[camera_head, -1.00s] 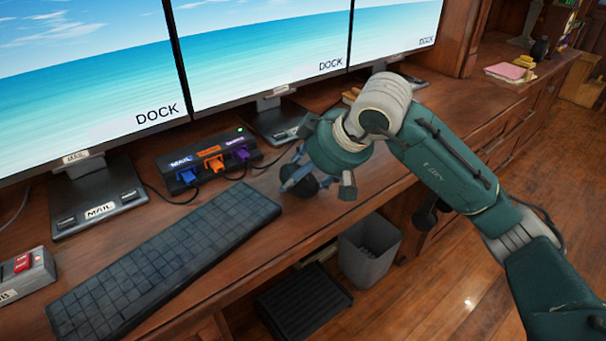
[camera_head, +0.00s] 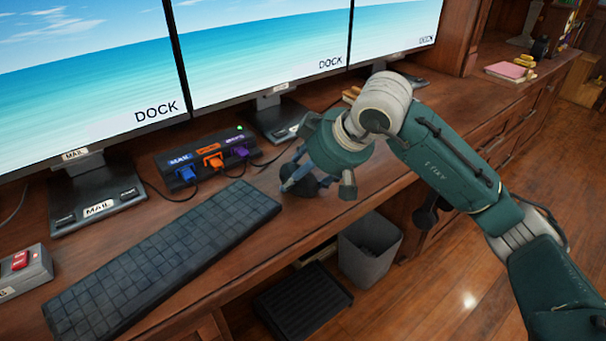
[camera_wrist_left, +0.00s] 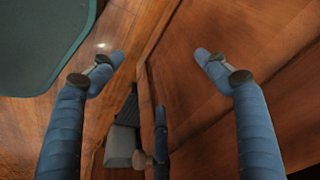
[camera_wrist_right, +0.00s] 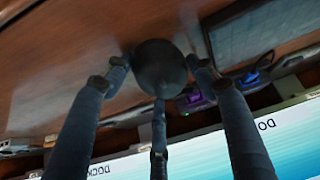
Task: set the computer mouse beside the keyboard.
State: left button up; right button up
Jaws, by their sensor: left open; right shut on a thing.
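The dark computer mouse (camera_head: 303,186) is at the right end of the keyboard in the head view, partly hidden by my right gripper. My right gripper (camera_head: 300,180) points down at the desk and is shut on the mouse. In the right wrist view the round dark mouse (camera_wrist_right: 160,66) sits between the fingertips. I cannot tell whether it touches the desk. The long dark keyboard (camera_head: 165,255) lies on the desk in front of the monitors. My left gripper (camera_wrist_left: 158,70) is open and empty in its own wrist view, and is not in the head view.
A hub with blue, orange and purple plugs (camera_head: 205,160) stands behind the keyboard, its cables on the desk. Monitor stands (camera_head: 95,195) line the back. A grey box with a red button (camera_head: 22,268) is at the left. A bin (camera_head: 368,250) stands below the desk edge.

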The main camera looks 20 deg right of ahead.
pick_arm(q)
jog(key=shift+s+r, duration=0.1)
jog(key=shift+r, duration=0.25)
pick_arm(e)
jog(key=shift+s+f, duration=0.1)
jog(key=shift+f, duration=0.25)
jog(key=o, duration=1.2)
jog(key=shift+f, duration=0.1)
jog(key=shift+r, duration=0.25)
jog(key=shift+r+p, duration=0.8)
pick_arm(q)
notch_tip(320, 180, down, 9)
jog(key=shift+p, duration=0.4)
pick_arm(e)
jog(key=v, duration=1.1)
jog(key=shift+s+r, duration=0.1)
jog(key=shift+r, duration=0.15)
pick_arm(q)
jog(key=shift+r, duration=0.1)
